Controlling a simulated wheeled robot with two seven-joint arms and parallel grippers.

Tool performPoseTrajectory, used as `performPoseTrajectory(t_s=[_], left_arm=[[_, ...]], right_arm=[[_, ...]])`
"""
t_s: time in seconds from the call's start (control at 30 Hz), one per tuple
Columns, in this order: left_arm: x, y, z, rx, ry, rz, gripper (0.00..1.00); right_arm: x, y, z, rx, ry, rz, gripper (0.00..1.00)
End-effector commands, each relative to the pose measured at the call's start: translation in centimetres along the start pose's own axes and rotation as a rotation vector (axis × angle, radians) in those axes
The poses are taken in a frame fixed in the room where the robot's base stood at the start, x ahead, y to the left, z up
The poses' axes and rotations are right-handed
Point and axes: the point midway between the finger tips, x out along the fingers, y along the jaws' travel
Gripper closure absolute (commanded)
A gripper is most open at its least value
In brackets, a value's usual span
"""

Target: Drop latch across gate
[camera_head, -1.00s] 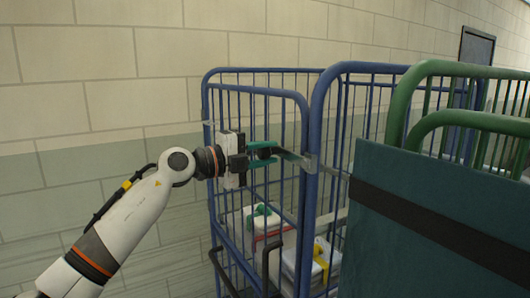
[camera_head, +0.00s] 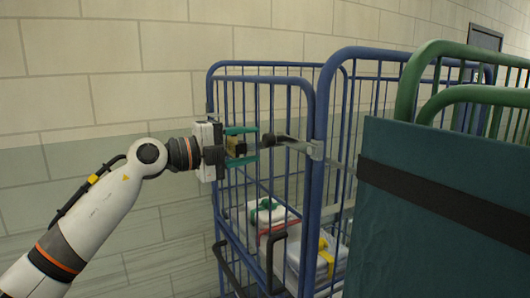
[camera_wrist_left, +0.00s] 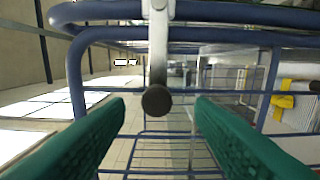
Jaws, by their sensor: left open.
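The latch (camera_head: 292,144) is a grey bar with a dark round knob at its left end. It runs nearly level from a bracket on the blue post, across the upright edge of the blue barred gate (camera_head: 307,115). In the left wrist view the latch (camera_wrist_left: 158,45) points toward me, its knob (camera_wrist_left: 156,100) between and beyond the fingertips. My left gripper (camera_head: 256,144) has green fingers, is open and empty, and sits just left of the knob, apart from it. My right gripper is not in view.
Parcels, one with a green ribbon (camera_head: 268,212) and one with a yellow ribbon (camera_head: 323,258), lie inside the blue cage. A green-framed cart (camera_head: 405,95) with a dark teal panel (camera_head: 440,240) stands close on the right. A block wall (camera_head: 90,60) is behind.

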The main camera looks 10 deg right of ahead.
Motion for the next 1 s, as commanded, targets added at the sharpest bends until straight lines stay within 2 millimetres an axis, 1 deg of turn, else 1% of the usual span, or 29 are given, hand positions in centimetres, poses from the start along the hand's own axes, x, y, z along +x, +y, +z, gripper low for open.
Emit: performPoseTrajectory(t_s=[0.03, 0.1, 0.2, 0.3, 0.47, 0.77, 0.87, 0.97, 1.0], left_arm=[[-1.3, -0.5, -0.1, 0.003, 0.004, 0.001, 0.51], [-2.7, -0.5, -0.1, 0.003, 0.004, 0.001, 0.51], [-4.4, -0.3, -0.1, 0.002, 0.003, 0.000, 0.51], [-5.5, -0.2, -0.1, 0.001, 0.002, 0.001, 0.51], [-6.3, -0.1, 0.0, -0.001, 0.000, 0.000, 0.51], [-6.3, -0.1, -0.1, -0.004, 0.000, 0.001, 0.51], [-6.2, -1.3, -0.9, -0.042, 0.002, 0.020, 0.51], [-6.0, -4.4, -2.9, -0.138, 0.013, 0.074, 0.51], [-5.9, -6.3, -4.0, -0.194, 0.024, 0.106, 0.51]], right_arm=[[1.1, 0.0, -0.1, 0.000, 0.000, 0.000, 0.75], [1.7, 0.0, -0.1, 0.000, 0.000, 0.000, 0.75], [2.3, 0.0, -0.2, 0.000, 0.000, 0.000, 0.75], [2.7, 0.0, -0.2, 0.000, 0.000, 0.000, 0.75], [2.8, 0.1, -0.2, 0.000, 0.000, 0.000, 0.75], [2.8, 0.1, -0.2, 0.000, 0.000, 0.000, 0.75], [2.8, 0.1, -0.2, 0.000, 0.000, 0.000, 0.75], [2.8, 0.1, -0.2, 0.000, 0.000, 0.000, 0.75], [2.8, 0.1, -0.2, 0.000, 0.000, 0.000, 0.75]])
